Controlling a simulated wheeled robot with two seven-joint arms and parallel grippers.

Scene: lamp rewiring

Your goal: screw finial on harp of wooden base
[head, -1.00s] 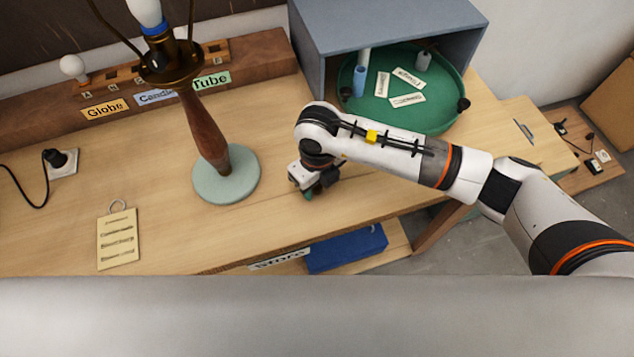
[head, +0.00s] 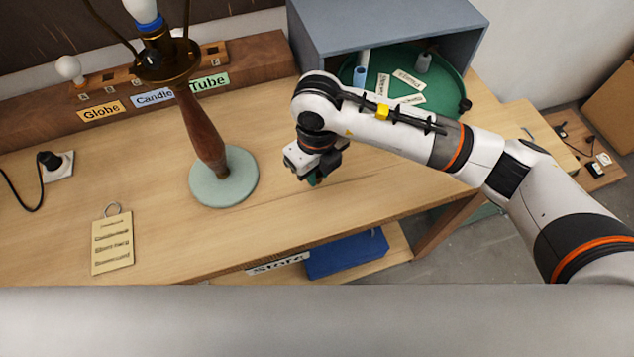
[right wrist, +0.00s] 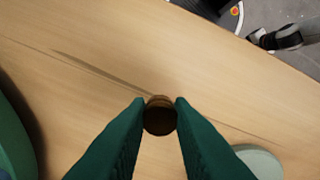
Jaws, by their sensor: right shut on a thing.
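The lamp with the wooden stem (head: 203,130) stands upright on a pale green round foot (head: 223,190) on the bench. Its harp (head: 112,25) shows as thin dark rods rising from a brass collar (head: 166,62); the harp's top is cut off by the picture's upper edge. My right gripper (head: 313,179) is above the bench, to the right of the foot and apart from the lamp. In the right wrist view its green fingers are shut on a small round brown thing, which looks like the finial (right wrist: 159,116). My left gripper is not in view.
A wooden rack with Globe (head: 103,109), Candle and Tube labels stands behind the lamp. A green round tray (head: 450,108) sits in a grey open box (head: 390,30). A tag (head: 112,245) and a wall socket (head: 58,166) are at left. The bench front is clear.

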